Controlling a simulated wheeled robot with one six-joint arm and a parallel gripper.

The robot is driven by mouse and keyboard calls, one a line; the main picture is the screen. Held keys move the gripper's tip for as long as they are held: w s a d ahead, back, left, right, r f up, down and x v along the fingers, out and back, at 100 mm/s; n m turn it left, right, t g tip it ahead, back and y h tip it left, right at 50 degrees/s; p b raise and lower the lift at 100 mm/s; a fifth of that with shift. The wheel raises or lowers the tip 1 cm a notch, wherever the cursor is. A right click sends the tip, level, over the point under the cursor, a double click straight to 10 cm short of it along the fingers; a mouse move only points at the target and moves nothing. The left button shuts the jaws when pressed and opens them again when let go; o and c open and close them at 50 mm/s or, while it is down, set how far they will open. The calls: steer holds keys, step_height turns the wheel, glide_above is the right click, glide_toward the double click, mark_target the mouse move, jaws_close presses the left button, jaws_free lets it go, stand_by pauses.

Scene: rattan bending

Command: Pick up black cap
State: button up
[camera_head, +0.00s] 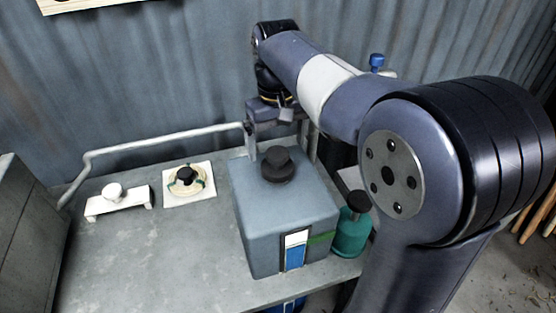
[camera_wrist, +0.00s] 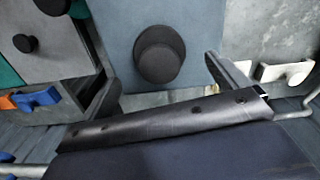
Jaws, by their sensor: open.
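The black cap (camera_head: 277,165) is a round, stepped knob on top of a blue-grey box (camera_head: 284,217). In the wrist view the cap (camera_wrist: 160,55) sits near the top centre, seen from above on the box's flat top. My gripper (camera_head: 279,146) is just behind and above the cap in the head view, pointing down. In the wrist view my gripper's (camera_wrist: 165,85) two fingers stand apart, one at each side of the box, with nothing between them touching the cap. Whether the fingertips are level with the cap is unclear.
A teal canister (camera_head: 352,233) with a black top stands right of the box. To the left are a white plate with a black knob (camera_head: 185,176) and a white bracket (camera_head: 118,203). A pale bent rod (camera_head: 160,137) runs along the table's back. The table's front left is clear.

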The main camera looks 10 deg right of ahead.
mark_target(277, 152)
step_height(277, 152, down, 5)
steer(key=shift+r+p, duration=0.1)
steer(key=shift+p, duration=0.3)
steer(key=shift+c, duration=0.5)
